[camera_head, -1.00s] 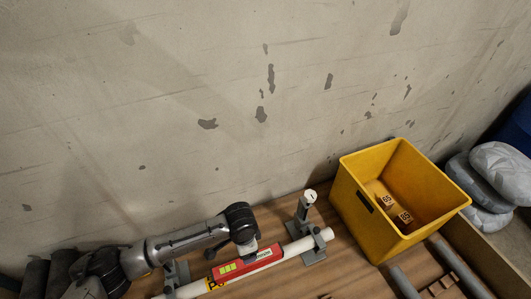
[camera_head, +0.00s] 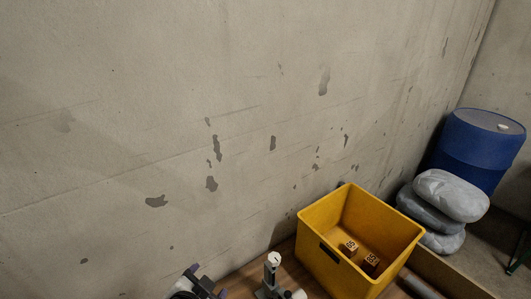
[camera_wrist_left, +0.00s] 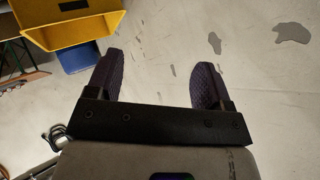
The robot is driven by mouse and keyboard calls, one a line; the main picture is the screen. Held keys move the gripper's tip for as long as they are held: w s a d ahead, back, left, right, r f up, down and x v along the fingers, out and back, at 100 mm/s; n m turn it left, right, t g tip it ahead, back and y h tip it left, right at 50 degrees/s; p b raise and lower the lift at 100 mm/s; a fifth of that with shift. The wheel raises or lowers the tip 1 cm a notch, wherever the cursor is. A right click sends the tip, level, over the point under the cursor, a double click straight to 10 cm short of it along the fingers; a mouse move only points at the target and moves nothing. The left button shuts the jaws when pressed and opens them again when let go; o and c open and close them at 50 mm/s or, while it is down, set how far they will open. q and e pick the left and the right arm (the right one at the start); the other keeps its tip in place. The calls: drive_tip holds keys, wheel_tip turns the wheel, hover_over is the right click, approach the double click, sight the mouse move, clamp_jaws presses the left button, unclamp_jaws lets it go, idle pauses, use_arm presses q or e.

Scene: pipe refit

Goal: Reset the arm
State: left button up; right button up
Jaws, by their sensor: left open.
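My left gripper (camera_head: 207,281) shows at the bottom edge of the head view, with dark fingers raised near the wall. In the left wrist view, the left gripper (camera_wrist_left: 157,72) has its two ridged purple-grey fingers wide apart, with nothing between them. It faces the bare concrete wall (camera_wrist_left: 155,30). Most of my left arm is below the head view. My right gripper is in neither view.
A yellow bin (camera_head: 313,262) holds two small labelled blocks (camera_head: 350,246). A grey pipe stand (camera_head: 270,274) stands left of it. Grey sacks (camera_head: 450,195) and a blue barrel (camera_head: 482,150) are at the right. The wall above the gripper is clear.

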use_arm(q)
drive_tip(key=s+a+f+n+g+y, duration=0.1)
drive_tip(key=s+a+f+n+g, duration=0.25)
drive_tip(key=s+f, duration=0.9)
drive_tip(key=s+a+f+n+g, duration=0.4)
drive_tip(key=s+f, duration=0.5)
drive_tip(key=s, duration=0.7)
wheel_tip(320, 180, up, 31)
drive_tip(key=a+p, duration=0.1)
drive_tip(key=p, duration=3)
drive_tip(key=shift+f+m, duration=0.2)
drive_tip(key=shift+m, duration=0.25)
drive_tip(key=shift+a+t, duration=0.1)
drive_tip(key=shift+t, duration=0.15)
